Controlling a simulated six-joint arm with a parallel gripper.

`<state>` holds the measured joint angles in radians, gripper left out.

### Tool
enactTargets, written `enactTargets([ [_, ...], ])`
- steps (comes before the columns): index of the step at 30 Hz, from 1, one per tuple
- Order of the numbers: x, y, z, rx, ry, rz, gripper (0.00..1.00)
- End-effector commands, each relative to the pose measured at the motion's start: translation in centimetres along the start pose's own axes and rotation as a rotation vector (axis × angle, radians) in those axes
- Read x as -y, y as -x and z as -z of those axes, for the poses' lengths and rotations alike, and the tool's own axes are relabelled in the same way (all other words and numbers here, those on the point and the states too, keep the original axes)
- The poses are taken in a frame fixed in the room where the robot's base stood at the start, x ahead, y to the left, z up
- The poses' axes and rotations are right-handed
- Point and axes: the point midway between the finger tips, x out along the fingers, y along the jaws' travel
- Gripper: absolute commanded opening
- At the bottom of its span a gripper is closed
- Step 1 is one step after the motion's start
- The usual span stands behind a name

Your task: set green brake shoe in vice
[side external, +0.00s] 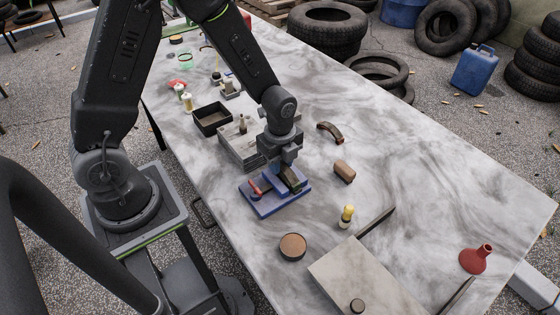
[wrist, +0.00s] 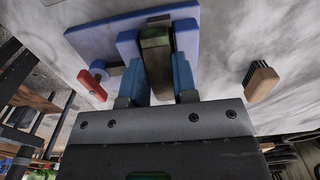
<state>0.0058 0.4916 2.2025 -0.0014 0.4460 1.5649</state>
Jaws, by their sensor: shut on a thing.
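The blue vice (side external: 268,207) lies on the marble-patterned table under my gripper (side external: 287,179), with its red handle (side external: 255,187) on the left side. In the wrist view, the green brake shoe (wrist: 157,58) is between the two blue-tipped fingers of my gripper (wrist: 158,78), which is shut on it. The shoe is over the blue vice (wrist: 190,38) and lines up with its middle. The red handle (wrist: 91,85) shows at left. The fingers hide part of the shoe and the jaws, so I cannot tell whether the shoe touches the vice.
A wooden brush (side external: 344,172) and a curved brown brake shoe (side external: 330,132) lie right of the vice. A yellow-topped bottle (side external: 347,216) and a round brown-topped tin (side external: 292,246) stand nearer the front. A black tray (side external: 212,119) and a grey block stand behind. The table's right side is mostly clear.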

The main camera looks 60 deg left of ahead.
Motion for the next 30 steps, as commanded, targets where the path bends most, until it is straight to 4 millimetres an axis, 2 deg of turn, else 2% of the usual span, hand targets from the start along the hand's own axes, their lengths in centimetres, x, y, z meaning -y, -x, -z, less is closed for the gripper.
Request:
enactTargets([
  [11, 0.01, -0.45, -0.04, 0.000, 0.000, 0.001, 0.00],
  [12, 0.01, -0.52, -0.04, 0.000, 0.000, 0.001, 0.27],
  [19, 0.02, -0.46, -0.04, 0.000, 0.000, 0.001, 0.49],
  [20, 0.02, -0.46, -0.04, 0.000, 0.000, 0.001, 0.52],
  [30, 0.07, 0.21, -0.04, 0.000, 0.000, 0.003, 0.52],
])
